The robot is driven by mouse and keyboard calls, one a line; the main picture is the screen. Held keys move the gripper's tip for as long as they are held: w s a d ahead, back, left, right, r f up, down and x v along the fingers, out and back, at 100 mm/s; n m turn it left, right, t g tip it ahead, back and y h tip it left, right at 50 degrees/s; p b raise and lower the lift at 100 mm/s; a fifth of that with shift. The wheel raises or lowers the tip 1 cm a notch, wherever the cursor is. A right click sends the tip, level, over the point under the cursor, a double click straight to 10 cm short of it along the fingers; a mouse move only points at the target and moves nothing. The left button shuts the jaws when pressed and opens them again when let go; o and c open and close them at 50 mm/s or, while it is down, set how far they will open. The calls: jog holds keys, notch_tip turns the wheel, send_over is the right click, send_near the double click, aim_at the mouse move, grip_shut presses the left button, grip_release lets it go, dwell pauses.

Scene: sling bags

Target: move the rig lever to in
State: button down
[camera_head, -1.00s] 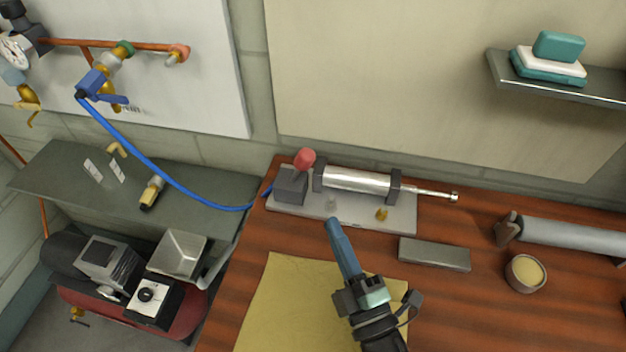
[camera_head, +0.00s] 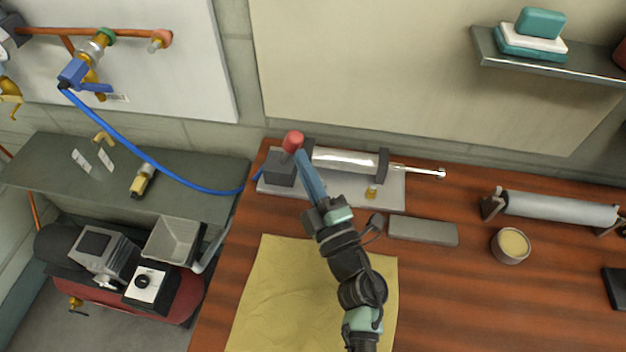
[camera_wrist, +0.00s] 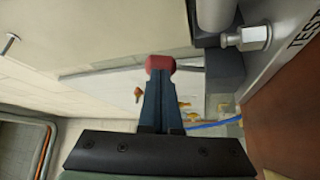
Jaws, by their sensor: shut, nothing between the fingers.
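The rig is a metal cylinder (camera_head: 346,160) held between dark blocks on a pale base plate (camera_head: 335,200) at the back of the bench. Its lever has a red knob (camera_head: 293,142) above a dark grey valve block (camera_head: 279,169) at the plate's left end. My gripper (camera_head: 298,153) is shut, with its blue fingertips at the knob's lower right. In the wrist view the red knob (camera_wrist: 160,64) shows right at the tips of the fingers (camera_wrist: 160,85). The fingers look very close to it or touching; which one I cannot tell. The lever's shaft is mostly hidden in the head view.
A blue hose (camera_head: 150,160) runs to the valve block from the left. A grey bar (camera_head: 423,230), a small round tub (camera_head: 510,245) and a roller (camera_head: 555,207) lie to the right. A yellow sheet (camera_head: 275,290) covers the bench front under my arm.

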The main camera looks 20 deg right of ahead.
jog(key=shift+w, duration=0.3)
jog(key=shift+r+p, duration=0.2)
jog(key=shift+p, duration=0.15)
